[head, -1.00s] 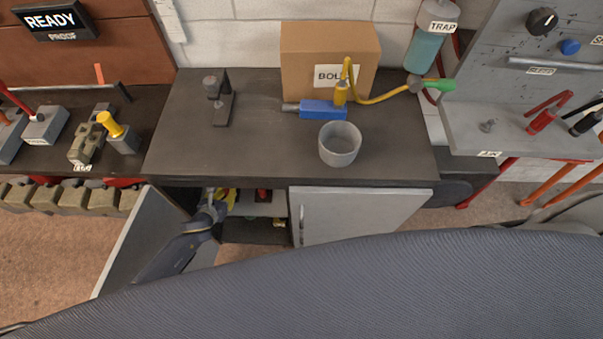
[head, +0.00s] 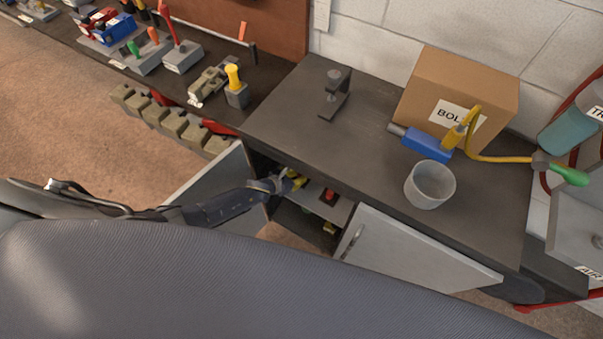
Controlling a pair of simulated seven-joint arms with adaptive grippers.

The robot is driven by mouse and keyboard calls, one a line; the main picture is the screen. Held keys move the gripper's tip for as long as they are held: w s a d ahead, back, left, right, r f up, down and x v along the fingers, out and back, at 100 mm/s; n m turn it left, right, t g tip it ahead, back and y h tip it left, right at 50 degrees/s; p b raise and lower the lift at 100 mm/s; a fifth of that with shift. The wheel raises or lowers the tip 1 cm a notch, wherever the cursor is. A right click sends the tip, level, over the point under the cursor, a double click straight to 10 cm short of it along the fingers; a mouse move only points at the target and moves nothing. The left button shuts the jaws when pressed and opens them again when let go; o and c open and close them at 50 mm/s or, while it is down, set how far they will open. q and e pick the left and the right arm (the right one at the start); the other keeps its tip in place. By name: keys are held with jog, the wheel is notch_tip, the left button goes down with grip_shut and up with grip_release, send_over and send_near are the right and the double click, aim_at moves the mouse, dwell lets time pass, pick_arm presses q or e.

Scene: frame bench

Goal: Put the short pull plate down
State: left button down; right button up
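My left arm reaches into the open cabinet under the dark bench, and my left gripper (head: 284,184) is at the cabinet's opening, above the inner shelf. A yellow thing (head: 297,180) shows right at the gripper's end. It is too small and partly hidden to tell whether it is held or only beside the fingers. I cannot make out the short pull plate for sure. The finger opening is not clear. My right gripper is not in view.
The inner shelf (head: 338,212) carries a red item (head: 329,195). On the bench top are a grey cup (head: 430,185), a blue tool (head: 426,143), a cardboard box (head: 462,90) and a dark clamp (head: 334,95).

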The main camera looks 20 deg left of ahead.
pick_arm(q)
jog(key=c, duration=1.3)
grip_release()
jog(key=shift+o, duration=0.2)
jog(key=shift+v, duration=0.85)
jog(key=s+a, duration=0.6)
jog(key=s, duration=0.5)
jog(key=shift+s+a+r, duration=0.2)
jog(key=shift+s+r, duration=0.05)
jog(key=shift+r, duration=0.05)
